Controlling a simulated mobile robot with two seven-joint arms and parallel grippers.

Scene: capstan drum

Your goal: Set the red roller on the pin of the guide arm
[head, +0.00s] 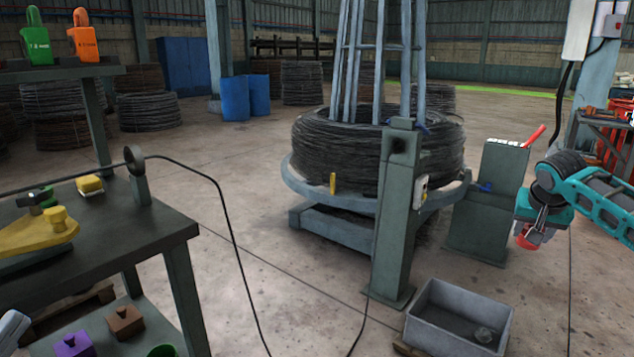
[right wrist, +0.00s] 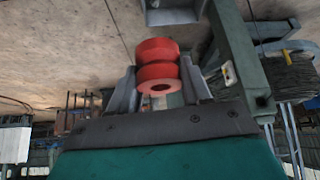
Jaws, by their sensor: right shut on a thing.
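My right gripper (head: 530,232) is at the right of the head view, shut on the red roller (head: 526,238). In the right wrist view the red roller (right wrist: 158,65) sits between the two grey fingers (right wrist: 160,92). It has two flanges with a groove between, and a dark hole in its end. A pale grey piece at the lower left edge (head: 12,326) looks like part of my left gripper; its jaws do not show. A yellow arm-like piece (head: 35,236) with a knob lies on the bench; I cannot tell whether this is the guide arm. No pin is clearly visible.
A green-grey post (head: 398,225) stands before the wire coil (head: 340,150) on its round stand. A cabinet (head: 487,200) with a red lever stands behind my right gripper. A grey bin (head: 458,318) is on the floor. The dark bench (head: 120,230) is at left, with cable draped from it.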

